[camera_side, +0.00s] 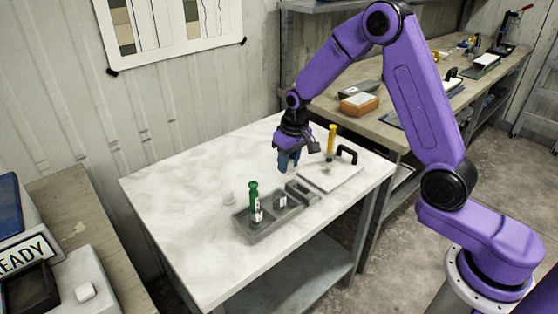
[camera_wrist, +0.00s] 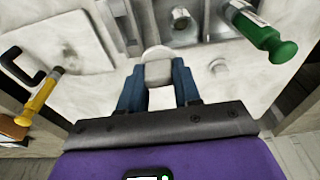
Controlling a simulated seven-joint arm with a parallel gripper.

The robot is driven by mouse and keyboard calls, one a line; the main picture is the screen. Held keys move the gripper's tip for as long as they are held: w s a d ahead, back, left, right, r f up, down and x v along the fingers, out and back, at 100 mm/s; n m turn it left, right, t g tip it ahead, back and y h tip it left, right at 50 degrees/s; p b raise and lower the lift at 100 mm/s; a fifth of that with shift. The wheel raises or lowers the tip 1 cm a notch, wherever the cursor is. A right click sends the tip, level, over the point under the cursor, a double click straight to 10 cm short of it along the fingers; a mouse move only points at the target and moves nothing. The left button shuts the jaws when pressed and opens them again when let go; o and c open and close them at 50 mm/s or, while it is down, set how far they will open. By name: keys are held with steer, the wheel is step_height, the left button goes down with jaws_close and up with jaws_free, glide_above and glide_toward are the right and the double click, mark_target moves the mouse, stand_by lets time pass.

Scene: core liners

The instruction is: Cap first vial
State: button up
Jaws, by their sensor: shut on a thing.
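My gripper (camera_wrist: 160,82) is above the white table; its blue fingers (camera_side: 289,159) are shut on a small pale piece (camera_wrist: 158,70) that looks like a cap. Its lower end is hard to make out. A short labelled vial (camera_side: 281,200) stands in a compartment of the grey tray (camera_side: 262,236); in the wrist view it (camera_wrist: 181,14) is beyond the fingertips and apart from them. A taller green-topped vial (camera_side: 254,203) with a white label stands upright in the tray's left part. A small pale round piece (camera_side: 229,199) lies on the table left of the tray.
A grey slotted block (camera_side: 302,192) sits between the tray and a pale board (camera_side: 322,180) with a black handle (camera_side: 347,154). A yellow upright tool (camera_side: 331,139) stands by the board. The table's left side (camera_side: 175,195) is clear.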

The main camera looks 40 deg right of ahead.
steer(key=shift+s+r, duration=0.15)
steer(key=shift+s, duration=0.15)
steer(key=shift+s+a+r, duration=0.1)
steer(key=shift+a+r, duration=0.05)
steer(key=shift+a, duration=0.2)
steer(key=a+f, duration=0.3)
steer(key=f, duration=0.2)
steer(key=shift+w+f, duration=0.2)
steer(key=shift+f, duration=0.2)
stand_by(2.0)
steer(key=o, duration=1.6)
steer(key=shift+c, duration=0.2)
steer(key=shift+r, duration=0.15)
step_height(320, 180, up, 7)
